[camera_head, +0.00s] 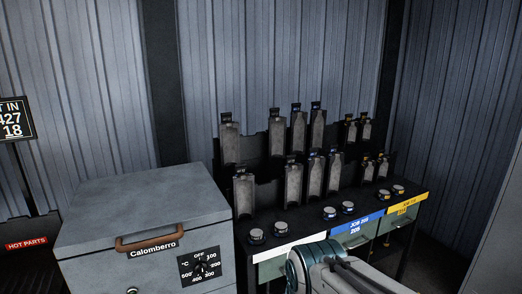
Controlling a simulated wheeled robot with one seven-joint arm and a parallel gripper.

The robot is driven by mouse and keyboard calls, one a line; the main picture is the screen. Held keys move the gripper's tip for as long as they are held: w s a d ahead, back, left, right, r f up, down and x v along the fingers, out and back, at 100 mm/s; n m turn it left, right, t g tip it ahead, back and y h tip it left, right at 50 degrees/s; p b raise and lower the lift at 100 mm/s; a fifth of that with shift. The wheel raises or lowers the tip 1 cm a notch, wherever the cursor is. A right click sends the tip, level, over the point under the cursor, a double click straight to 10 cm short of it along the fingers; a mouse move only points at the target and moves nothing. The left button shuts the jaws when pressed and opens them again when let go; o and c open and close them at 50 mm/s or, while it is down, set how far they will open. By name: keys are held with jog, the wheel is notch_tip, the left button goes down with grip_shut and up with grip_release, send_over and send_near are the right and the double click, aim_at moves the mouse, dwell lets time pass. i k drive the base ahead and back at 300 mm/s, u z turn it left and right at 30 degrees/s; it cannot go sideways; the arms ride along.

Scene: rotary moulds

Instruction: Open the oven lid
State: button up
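The oven is a grey box at the left, marked "Calomberro". Its lid (145,205) lies flat and looks shut. A brown handle (150,237) runs along the lid's front edge. A dial (201,265) with temperature marks sits on the oven's front, at the right. Part of my arm shows at the bottom, right of the oven and in front of the rack. My gripper's fingers do not show, and nothing of mine touches the handle in view.
Right of the oven, a dark rack (265,190) holds several grey moulds in rows. White, blue (357,229) and yellow labels mark its front, with round metal pieces behind them. A "HOT PARTS" sign (26,244) is at the far left. Corrugated walls close off the back.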

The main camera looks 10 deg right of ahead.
aim_at(116, 211)
jog(key=z, duration=1.7)
jog(key=i, duration=0.75)
jog(key=u, duration=3)
jog(key=k, duration=0.15)
jog(key=u, duration=0.1)
